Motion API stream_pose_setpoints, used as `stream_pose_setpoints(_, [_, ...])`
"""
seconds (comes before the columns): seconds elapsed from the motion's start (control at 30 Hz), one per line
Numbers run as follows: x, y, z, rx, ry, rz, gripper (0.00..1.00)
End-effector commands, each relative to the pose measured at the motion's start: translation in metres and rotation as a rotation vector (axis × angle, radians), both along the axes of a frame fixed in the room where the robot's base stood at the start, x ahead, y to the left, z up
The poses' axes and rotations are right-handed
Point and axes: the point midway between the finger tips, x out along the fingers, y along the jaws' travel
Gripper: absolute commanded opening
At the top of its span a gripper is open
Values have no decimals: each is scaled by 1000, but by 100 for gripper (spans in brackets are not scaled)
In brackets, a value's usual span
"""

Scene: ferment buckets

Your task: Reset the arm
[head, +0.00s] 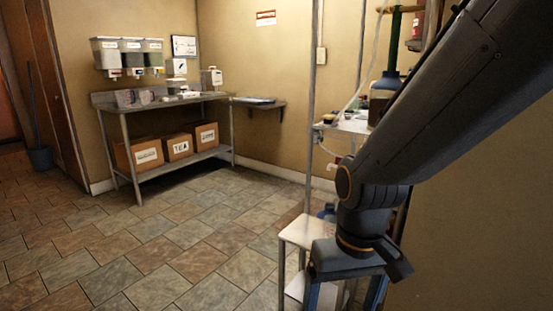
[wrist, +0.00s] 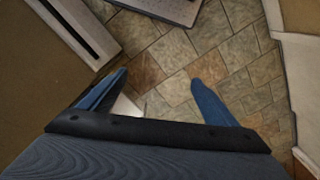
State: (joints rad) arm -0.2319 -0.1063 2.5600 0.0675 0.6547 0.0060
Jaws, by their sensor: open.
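My arm crosses the right side of the head view, folded at a dark joint low in the frame.
The white shelf stand (head: 303,231) is close to my wrist. A rack shelf (head: 350,126) holds a large bottle (head: 381,99). A steel table (head: 166,104) with boxes (head: 180,147) below stands at the far wall. The tiled floor (head: 150,245) at left is clear.

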Motion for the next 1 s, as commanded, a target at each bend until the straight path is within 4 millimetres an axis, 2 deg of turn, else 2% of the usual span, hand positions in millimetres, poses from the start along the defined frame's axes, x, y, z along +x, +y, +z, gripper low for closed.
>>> stream_pose_setpoints(0.03, [-4,-8,17,-5,4,-21,82])
stream_pose_setpoints(0.1, [-6,-18,30,-11,8,-45,82])
stream_pose_setpoints(0.3, [-13,-47,64,-27,17,-112,82])
stream_pose_setpoints(0.5, [-19,-69,87,-37,25,-162,82])
stream_pose_setpoints(0.7, [-22,-77,93,-41,29,-180,82])
stream_pose_setpoints(1.0, [-21,-78,92,-41,28,-181,82])
